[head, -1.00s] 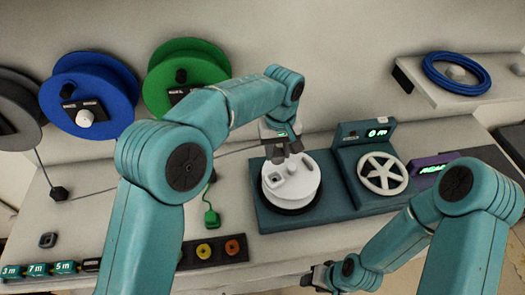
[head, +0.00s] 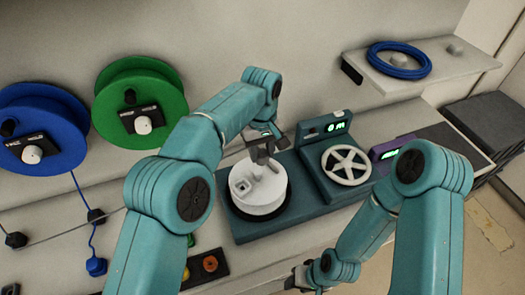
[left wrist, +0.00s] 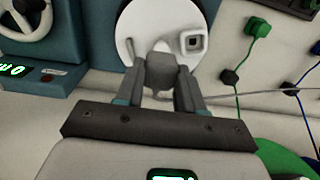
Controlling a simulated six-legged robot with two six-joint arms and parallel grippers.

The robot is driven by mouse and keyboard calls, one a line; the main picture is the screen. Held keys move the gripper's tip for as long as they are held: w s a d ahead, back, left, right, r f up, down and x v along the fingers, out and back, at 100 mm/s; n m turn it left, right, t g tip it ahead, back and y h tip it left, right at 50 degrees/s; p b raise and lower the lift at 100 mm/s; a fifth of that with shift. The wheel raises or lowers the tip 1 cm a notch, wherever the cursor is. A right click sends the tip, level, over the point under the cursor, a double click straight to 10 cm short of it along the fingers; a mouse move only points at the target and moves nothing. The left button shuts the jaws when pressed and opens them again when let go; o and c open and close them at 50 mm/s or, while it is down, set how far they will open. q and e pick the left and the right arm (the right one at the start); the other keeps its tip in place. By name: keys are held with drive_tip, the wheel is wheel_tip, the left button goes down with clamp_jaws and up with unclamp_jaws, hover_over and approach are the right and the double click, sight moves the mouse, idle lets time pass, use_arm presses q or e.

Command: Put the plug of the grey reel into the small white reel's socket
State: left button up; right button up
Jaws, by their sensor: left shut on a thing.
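The small white reel (head: 262,198) lies on a teal base. Its square socket (head: 241,187) is on its top face and also shows in the left wrist view (left wrist: 193,42). My left gripper (head: 264,156) is over the reel's far edge, shut on a grey plug (left wrist: 160,72), with a thin grey cord running to it. The plug is beside the socket, apart from it; its exact height above the reel is unclear. My right gripper (head: 297,279) is low at the bottom edge, small and partly cut off. The grey reel is out of view.
The teal base carries a white handwheel (head: 346,164) and a green display (head: 336,127). Blue (head: 42,125) and green (head: 140,103) reels are on the wall at left. A blue plug (head: 96,266) hangs on its cord. A shelf with a blue coil (head: 399,60) is at the upper right.

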use_arm(q)
drive_tip(key=s+a+b, duration=0.2)
drive_tip(key=a+b, duration=0.3)
drive_tip(key=a, duration=0.1)
drive_tip(key=shift+f+b, duration=0.3)
drive_tip(key=shift+f, duration=0.15)
idle(0.5)
drive_tip(key=shift+f+b, duration=1.65)
drive_tip(key=shift+f, duration=0.7)
drive_tip(key=shift+p, duration=0.35)
